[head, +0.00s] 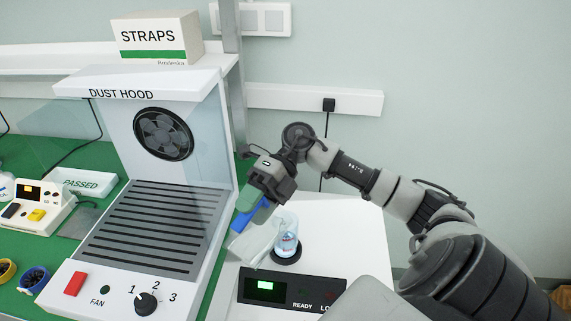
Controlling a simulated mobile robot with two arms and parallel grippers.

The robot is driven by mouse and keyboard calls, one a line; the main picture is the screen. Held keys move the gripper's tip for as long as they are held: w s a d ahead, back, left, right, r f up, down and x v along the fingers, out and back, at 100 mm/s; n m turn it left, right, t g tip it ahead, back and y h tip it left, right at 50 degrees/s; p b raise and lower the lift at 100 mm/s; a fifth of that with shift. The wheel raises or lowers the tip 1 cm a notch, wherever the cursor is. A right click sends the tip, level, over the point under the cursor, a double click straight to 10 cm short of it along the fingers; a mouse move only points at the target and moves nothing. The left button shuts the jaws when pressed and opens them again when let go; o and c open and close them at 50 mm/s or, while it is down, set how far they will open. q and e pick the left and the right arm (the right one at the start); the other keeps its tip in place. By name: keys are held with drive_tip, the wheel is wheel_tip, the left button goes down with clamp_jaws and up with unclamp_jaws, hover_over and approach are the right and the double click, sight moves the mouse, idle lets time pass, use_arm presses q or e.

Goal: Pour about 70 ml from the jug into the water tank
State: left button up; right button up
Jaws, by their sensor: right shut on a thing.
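My right gripper (257,203) is shut on the jug. The jug (261,238) has a pale see-through body and shows just below the gripper, with a blue part by the fingers. It looks tilted and sits close beside the water tank, on its left. The water tank (288,236) is a clear upright vessel with bluish liquid and red markings, standing on a round black base (287,256). The jug's level and its mouth are hard to make out, and I cannot tell whether liquid is flowing. My left gripper is not in view.
A control panel (291,290) with a green display stands in front of the tank. The dust hood (150,220) with its slatted deck is directly left. A STRAPS box (156,38) sits on the shelf above. White surface behind the tank is clear.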

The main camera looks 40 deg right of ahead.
drive_tip(key=shift+d+r, duration=0.2)
idle(0.7)
drive_tip(key=shift+a+f, duration=0.15)
drive_tip(key=shift+a, duration=0.15)
drive_tip(key=shift+s+a+f+h, duration=0.15)
drive_tip(key=shift+a+f+h, duration=0.5)
drive_tip(key=shift+h, duration=0.45)
drive_tip(key=r+p, duration=0.1)
drive_tip(key=a+r+h+p, duration=0.1)
drive_tip(key=p, duration=0.1)
drive_tip(key=shift+r, duration=0.35)
drive_tip(key=shift+f, duration=0.1)
wheel_tip(320, 180, up, 15)
drive_tip(key=h+p, duration=0.1)
drive_tip(key=p, duration=1)
drive_tip(key=shift+a+f+t+p, duration=0.15)
drive_tip(key=shift+a+t+p, duration=0.25)
drive_tip(key=shift+s+a+h, duration=0.1)
drive_tip(key=shift+h, duration=0.2)
